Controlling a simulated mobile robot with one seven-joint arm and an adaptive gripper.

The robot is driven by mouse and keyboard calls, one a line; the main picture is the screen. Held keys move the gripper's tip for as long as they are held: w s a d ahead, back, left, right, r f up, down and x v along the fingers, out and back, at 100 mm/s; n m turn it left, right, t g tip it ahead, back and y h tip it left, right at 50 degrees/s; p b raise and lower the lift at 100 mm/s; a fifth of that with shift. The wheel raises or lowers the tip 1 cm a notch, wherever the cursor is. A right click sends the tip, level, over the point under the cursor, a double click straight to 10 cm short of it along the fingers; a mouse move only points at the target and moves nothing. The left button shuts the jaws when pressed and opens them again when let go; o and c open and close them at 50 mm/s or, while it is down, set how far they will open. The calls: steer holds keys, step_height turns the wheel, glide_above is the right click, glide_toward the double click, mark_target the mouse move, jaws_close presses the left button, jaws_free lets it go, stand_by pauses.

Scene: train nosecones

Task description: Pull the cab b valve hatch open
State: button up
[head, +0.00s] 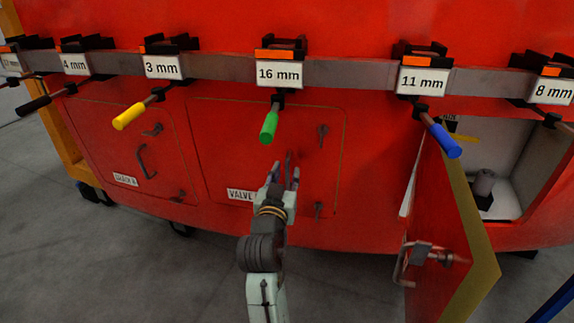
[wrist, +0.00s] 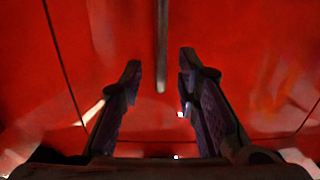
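The valve hatch (head: 225,125) is a closed red panel in the middle of the head view, outlined by a thin seam. Its label (head: 240,195) reads "VALVE"; the rest is hidden by my arm. Two small latches sit on its right side, an upper one (head: 322,136) and a lower one (head: 318,210). My gripper (head: 284,174) is in front of the panel, fingers spread. In the wrist view, a dark upright handle bar (wrist: 162,45) shows between the open fingertips (wrist: 158,78), apart from both. I cannot tell how deep the bar lies between them.
A grey rail (head: 345,72) above carries labelled tools with coloured grips; the green grip (head: 269,125) hangs just above my gripper. A left hatch (head: 125,145) is closed. On the right, an open hatch door (head: 448,240) juts out beside a white compartment (head: 510,165).

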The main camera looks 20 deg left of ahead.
steer(key=shift+w+a, duration=0.15)
steer(key=shift+w, duration=0.55)
steer(key=shift+w+a, duration=0.1)
steer(key=shift+w, duration=0.6)
steer(key=shift+c, duration=0.2)
jaws_close()
